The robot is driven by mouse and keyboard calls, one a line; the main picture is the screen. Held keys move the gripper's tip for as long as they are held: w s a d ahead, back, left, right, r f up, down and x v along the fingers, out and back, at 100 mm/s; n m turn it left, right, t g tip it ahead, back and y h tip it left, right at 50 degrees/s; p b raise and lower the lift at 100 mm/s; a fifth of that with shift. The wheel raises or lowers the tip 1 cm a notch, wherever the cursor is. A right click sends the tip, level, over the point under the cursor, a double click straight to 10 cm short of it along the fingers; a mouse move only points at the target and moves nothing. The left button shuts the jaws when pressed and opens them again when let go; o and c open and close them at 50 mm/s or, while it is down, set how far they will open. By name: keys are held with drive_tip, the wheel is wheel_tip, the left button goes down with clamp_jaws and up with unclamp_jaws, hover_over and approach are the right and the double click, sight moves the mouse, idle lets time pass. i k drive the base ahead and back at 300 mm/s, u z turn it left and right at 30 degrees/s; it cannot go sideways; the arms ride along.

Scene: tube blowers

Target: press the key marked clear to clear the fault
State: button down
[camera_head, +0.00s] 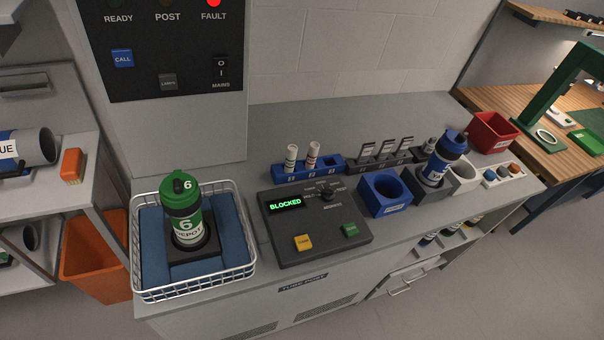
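A dark control box (315,228) sits on the grey counter, and its green display (285,204) reads BLOCKED. Its sloped top carries a yellow key (303,242) at the front left, a green key (350,229) at the front right and a rotary knob (327,193) at the back. The lettering on both keys is too small to read, so I cannot tell which is marked clear. On the black wall panel (140,75), the red FAULT lamp (213,3) is lit. My gripper is not in view.
A white wire basket (145,295) left of the box holds an upright green canister (183,210) marked 6. Blue rack (325,172), blue cup (385,190) and standing blue canister (447,155) are behind and right. The panel has a blue CALL key (122,58) and MAINS switch (221,69).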

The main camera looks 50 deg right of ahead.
sight(303, 243)
drive_tip(key=z, duration=0.1)
drive_tip(key=k, duration=1.15)
drive_tip(key=z, duration=0.7)
drive_tip(key=i, duration=1)
drive_tip(key=u, duration=0.05)
